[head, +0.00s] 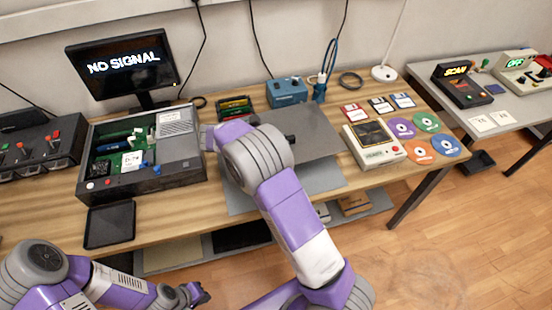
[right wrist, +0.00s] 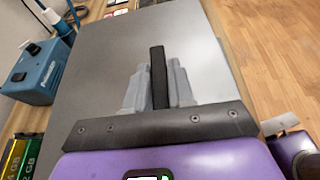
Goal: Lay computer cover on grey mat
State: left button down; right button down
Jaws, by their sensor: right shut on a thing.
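The computer cover (head: 318,146) is a flat dark grey panel with a screwed lip, which shows in the right wrist view (right wrist: 205,60). My right gripper (right wrist: 158,80) is shut on its black upright handle (right wrist: 158,60). In the head view my right arm hides most of that gripper. The cover is above the lighter grey mat (head: 240,201), overlapping much of it; I cannot tell whether they touch. The computer case (head: 150,184) stands open to the left, its boards showing. My left gripper (head: 197,293) is low in front of the table, apart from these things; its jaw opening is unclear.
A black tray (head: 110,225) lies in front of the case. A blue box (head: 287,91) and memory modules (head: 235,106) stand behind the cover. A beige device (head: 374,145) and several discs (head: 421,151) are to the right. The monitor (head: 122,66) is at the back left.

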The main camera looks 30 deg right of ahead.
jog(key=shift+s+a+f, duration=0.15)
jog(key=shift+s+a, duration=0.05)
jog(key=shift+a, duration=0.05)
jog(key=shift+f+m+g, duration=0.3)
jog(key=shift+f, duration=0.1)
notch_tip(320, 180, down, 9)
jog(key=b, duration=0.2)
jog(key=shift+f+b, duration=0.1)
jog(key=shift+b, duration=0.25)
jog(key=c, duration=1)
grip_release()
jog(key=shift+o, duration=0.2)
jog(key=shift+a, duration=0.1)
jog(key=p+v, duration=0.2)
jog(key=v, duration=1)
